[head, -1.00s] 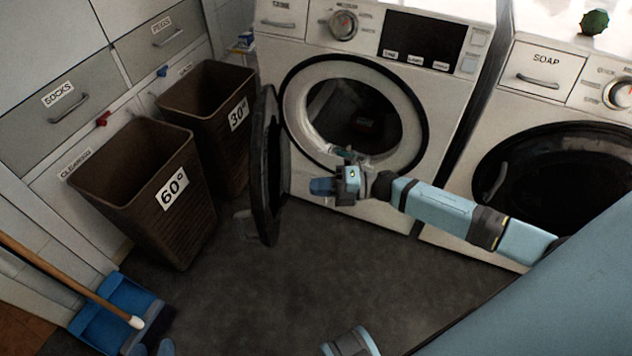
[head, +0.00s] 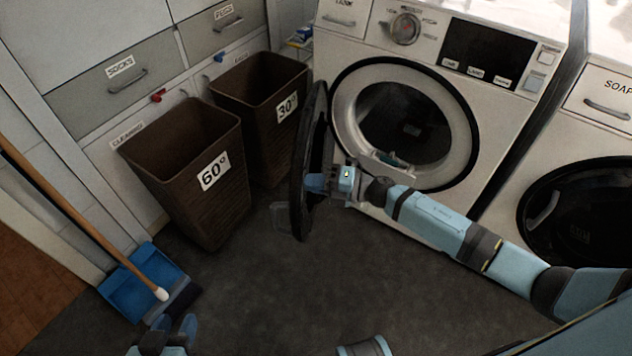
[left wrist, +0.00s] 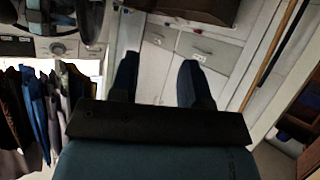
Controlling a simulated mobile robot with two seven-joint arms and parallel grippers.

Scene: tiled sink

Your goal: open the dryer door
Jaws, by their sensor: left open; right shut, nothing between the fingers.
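The dryer, a white machine marked TANK (head: 344,20), stands at the back centre-right. Its dark round door (head: 301,195) hangs wide open on the left side, seen nearly edge-on, and the drum opening (head: 405,122) shows. My right gripper (head: 314,183) is shut and empty at the inner face of the door. I cannot tell whether it touches the door. My left gripper (head: 176,325) is open and empty, low at the lower left, well away from the door. Its two spread fingers also show in the left wrist view (left wrist: 160,80).
Brown baskets marked 60° (head: 225,205) and 30° (head: 262,125) stand left of the door. A blue dustpan (head: 140,285) and a broom handle (head: 85,230) are at the left. A second machine marked SOAP (head: 590,130) is at the right. The floor in front (head: 270,290) is clear.

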